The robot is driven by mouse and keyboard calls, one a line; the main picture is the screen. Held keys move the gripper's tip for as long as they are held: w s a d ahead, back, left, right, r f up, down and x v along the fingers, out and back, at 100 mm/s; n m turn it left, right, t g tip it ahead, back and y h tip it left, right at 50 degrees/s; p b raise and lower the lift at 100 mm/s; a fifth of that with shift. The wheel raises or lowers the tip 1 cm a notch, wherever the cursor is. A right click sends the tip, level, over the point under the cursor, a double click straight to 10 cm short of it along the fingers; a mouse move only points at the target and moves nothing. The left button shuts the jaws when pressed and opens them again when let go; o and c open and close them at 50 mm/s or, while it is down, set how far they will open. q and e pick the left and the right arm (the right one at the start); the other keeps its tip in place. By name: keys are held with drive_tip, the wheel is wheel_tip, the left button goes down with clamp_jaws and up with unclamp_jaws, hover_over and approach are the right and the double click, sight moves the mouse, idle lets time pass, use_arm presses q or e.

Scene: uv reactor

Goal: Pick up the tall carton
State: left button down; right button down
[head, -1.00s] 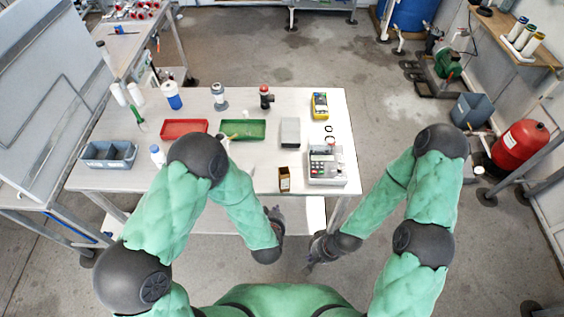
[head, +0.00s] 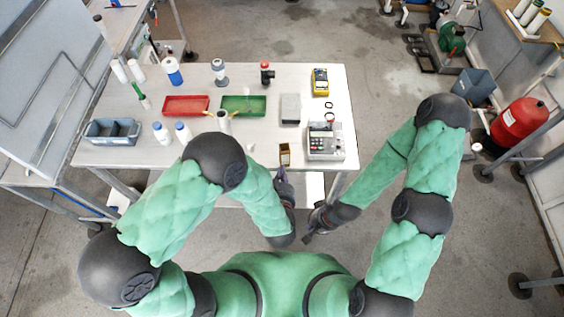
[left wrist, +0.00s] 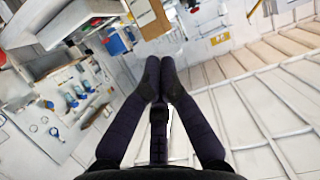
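The tall carton (head: 284,155) is a small brown box standing near the front edge of the white table, left of the grey device with keys. In the left wrist view a brown carton face (left wrist: 148,16) shows at the top, beyond the fingertips and cut by the frame edge. My left gripper (head: 281,173) is just in front of the carton at the table's front edge. In the left wrist view its two dark fingers (left wrist: 160,66) meet at the tips with nothing between them. My right gripper (head: 308,238) hangs in front of the table, empty; its finger opening is unclear.
The grey keypad device (head: 325,142) stands close right of the carton. A grey box (head: 290,109), a green tray (head: 262,105) and a red tray (head: 166,105) lie farther back. White bottles (head: 161,132) stand to the left. The table's right front corner is bare.

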use_arm(q)
hover_over(282, 148)
drive_tip(key=s, duration=0.2)
drive_tip(key=shift+s+f, duration=0.15)
drive_tip(key=shift+f, duration=0.25)
drive_tip(key=shift+f+b, duration=0.3)
drive_tip(key=shift+f, duration=0.1)
drive_tip(key=shift+s, duration=0.1)
